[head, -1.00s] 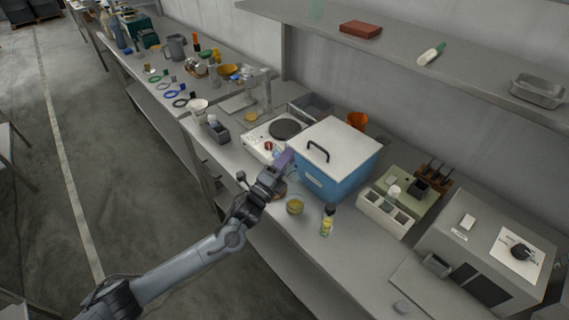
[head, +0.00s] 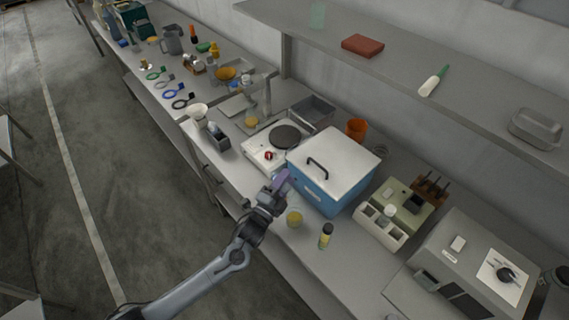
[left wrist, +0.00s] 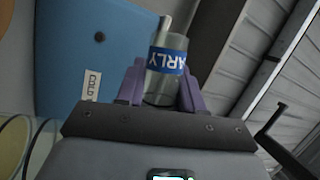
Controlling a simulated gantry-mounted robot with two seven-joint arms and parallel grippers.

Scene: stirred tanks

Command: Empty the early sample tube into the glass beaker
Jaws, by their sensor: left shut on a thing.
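My left gripper (head: 282,180) is beside the front left corner of the blue cold box, over the bench's front edge. In the left wrist view its purple fingers (left wrist: 160,88) are shut on the early sample tube (left wrist: 168,88), a clear tube with a blue label reading "ARLY". The label reads upside down in that view. A pale rod-like shape (left wrist: 164,35) shows by the tube's far end; I cannot tell what it is. The tube is too small to make out in the head view. I cannot pick out the glass beaker with certainty. My right gripper is not in view.
The blue cold box (head: 312,188) with a white lid stands close by. A hotplate (head: 265,155) is behind left. A flask (head: 251,117) is farther back.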

